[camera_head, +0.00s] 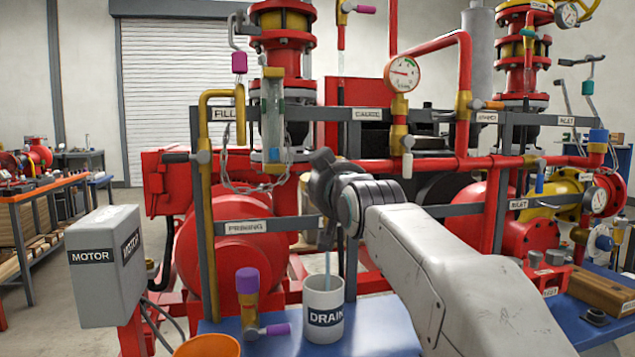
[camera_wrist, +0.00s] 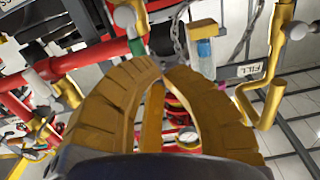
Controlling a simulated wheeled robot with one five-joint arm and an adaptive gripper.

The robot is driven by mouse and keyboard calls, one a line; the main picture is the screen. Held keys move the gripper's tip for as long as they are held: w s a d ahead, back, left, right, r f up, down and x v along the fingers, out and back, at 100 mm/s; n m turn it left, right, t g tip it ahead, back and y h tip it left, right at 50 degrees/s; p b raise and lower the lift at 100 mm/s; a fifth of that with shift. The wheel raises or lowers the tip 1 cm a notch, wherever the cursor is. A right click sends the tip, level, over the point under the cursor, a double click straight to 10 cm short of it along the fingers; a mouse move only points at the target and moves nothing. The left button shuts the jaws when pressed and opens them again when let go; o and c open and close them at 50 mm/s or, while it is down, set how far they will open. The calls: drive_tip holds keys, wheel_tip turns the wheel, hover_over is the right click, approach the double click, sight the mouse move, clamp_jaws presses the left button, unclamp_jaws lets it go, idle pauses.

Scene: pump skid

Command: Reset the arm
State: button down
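My gripper (camera_head: 325,190) is in front of the red pump skid in the head view, dark and seen from behind at the end of my pale arm. It is above the white DRAIN cup (camera_head: 323,318) and near the PRIMING label (camera_head: 238,228). In the wrist view the two tan ribbed fingers of my gripper (camera_wrist: 163,70) curve inward and their tips come together. Nothing shows held at the tips.
A pressure gauge (camera_head: 403,74), red pipes and a hanging chain (camera_head: 245,185) surround the arm. A grey MOTOR box (camera_head: 105,265) stands at left. An orange cup (camera_head: 207,346) and a purple-capped valve (camera_head: 248,285) are at the front. The FILL label (camera_wrist: 249,70) shows in the wrist view.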

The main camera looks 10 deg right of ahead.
drive_tip(key=shift+s, duration=0.15)
drive_tip(key=s+f+g+p, duration=0.5)
drive_tip(key=s+p, duration=0.3)
drive_tip(key=s, duration=0.4)
drive_tip(key=s+f+g+p, duration=0.4)
drive_tip(key=s+p, duration=0.4)
drive_tip(key=s, duration=0.4)
drive_tip(key=s+f+g+p, duration=0.5)
drive_tip(key=s+f+p, duration=0.2)
drive_tip(key=s, duration=0.5)
drive_tip(key=shift+g+p, duration=0.3)
drive_tip(key=shift+p, duration=0.25)
